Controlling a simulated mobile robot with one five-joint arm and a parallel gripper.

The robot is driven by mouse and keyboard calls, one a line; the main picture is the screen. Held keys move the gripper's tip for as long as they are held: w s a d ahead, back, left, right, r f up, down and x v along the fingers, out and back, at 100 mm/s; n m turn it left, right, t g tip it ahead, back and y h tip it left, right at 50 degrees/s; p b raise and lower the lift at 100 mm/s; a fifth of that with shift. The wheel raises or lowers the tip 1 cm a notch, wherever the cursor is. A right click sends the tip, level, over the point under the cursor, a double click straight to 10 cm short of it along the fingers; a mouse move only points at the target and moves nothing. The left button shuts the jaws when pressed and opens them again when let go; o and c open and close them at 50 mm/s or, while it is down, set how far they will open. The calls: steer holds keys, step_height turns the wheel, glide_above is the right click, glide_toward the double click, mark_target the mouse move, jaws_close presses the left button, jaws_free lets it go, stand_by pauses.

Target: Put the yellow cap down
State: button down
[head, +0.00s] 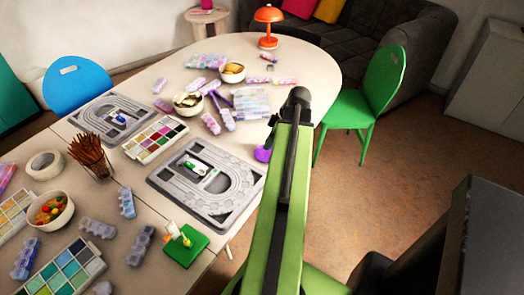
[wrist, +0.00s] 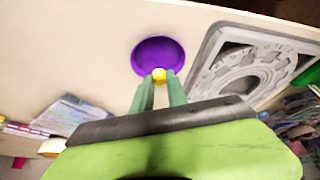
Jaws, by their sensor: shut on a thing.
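The yellow cap (wrist: 159,74) is a small round yellow thing between the two green fingertips of my gripper (wrist: 159,80) in the wrist view. My gripper is shut on it. The cap appears over the near edge of a purple round dish (wrist: 157,50); whether it touches the dish I cannot tell. The purple dish also shows in the head view (head: 262,154), partly hidden by my arm. In the head view my arm hides the gripper tips and the cap.
A grey bead board (wrist: 215,62) lies right beside the dish; it shows in the head view (head: 158,181). A green block (head: 186,243) stands at the table's front edge. Packs of beads (head: 250,100) lie farther back. A green chair (head: 375,90) stands to the right.

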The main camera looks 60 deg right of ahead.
mark_target(268, 155)
step_height(268, 155, down, 4)
steer(key=b, duration=0.4)
steer(key=shift+f, duration=0.15)
steer(key=shift+w+a+r, duration=0.15)
steer(key=shift+w+r, duration=0.05)
steer(key=shift+r, duration=0.05)
steer(key=shift+f, duration=0.3)
steer(key=c, duration=1.3)
jaws_free()
steer(key=shift+s, duration=0.1)
steer(key=shift+r, duration=0.1)
steer(key=shift+r, duration=0.25)
steer(key=p+v, duration=1.1)
steer(key=v, duration=0.1)
